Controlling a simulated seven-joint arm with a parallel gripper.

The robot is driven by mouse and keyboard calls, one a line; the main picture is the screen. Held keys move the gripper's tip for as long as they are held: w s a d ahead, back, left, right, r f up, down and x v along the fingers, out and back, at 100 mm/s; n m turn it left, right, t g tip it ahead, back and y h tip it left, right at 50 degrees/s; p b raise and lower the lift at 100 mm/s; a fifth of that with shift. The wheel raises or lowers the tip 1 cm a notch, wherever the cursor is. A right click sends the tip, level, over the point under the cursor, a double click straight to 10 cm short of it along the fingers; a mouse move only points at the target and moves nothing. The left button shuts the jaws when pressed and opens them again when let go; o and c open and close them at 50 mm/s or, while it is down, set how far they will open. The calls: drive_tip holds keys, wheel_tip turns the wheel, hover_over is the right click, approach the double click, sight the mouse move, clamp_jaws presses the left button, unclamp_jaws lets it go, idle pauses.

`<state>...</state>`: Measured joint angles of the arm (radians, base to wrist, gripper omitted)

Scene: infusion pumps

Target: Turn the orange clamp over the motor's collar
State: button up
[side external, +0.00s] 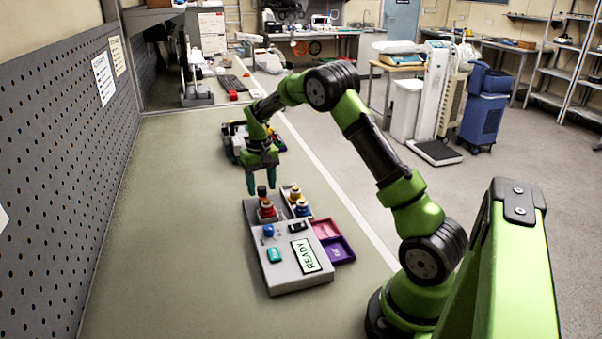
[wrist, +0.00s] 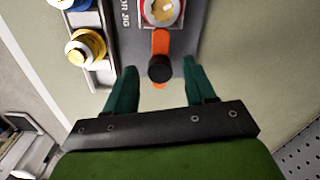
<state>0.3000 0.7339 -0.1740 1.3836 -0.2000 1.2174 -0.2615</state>
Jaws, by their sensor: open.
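The orange clamp (wrist: 160,45) shows in the wrist view as a short arm ending in a black knob (wrist: 160,70). It points away from the motor (wrist: 160,12), which has a red and white ring and a brass-coloured top, cut by the frame edge. In the side view the motor (side external: 267,210) stands in the grey jig (side external: 290,275), with the dark knob (side external: 262,190) just above it. My gripper (side external: 262,187) is open and empty. In the wrist view its green fingers (wrist: 160,67) lie on either side of the knob, with gaps; I cannot tell their height relative to it.
A grey rack with yellow-topped (side external: 295,193) and blue-topped (side external: 302,208) parts adjoins the jig. Red (side external: 325,229) and purple (side external: 340,249) trays lie at its right. A dark device (side external: 235,140) stands behind my gripper. The bench is clear on the left.

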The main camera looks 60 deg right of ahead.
sight(264, 197)
wheel_tip(264, 197, up, 17)
drive_tip(key=shift+f, duration=0.2)
idle(0.3)
drive_tip(key=s+a+r+n+t+y, duration=0.1)
drive_tip(key=s+a+t, duration=0.6)
drive_tip(key=s+a, duration=1.6)
drive_tip(key=shift+a+r+n+y, duration=0.3)
drive_tip(key=shift+n+y, duration=0.2)
drive_tip(key=shift+n, duration=0.3)
drive_tip(key=shift+c, duration=0.2)
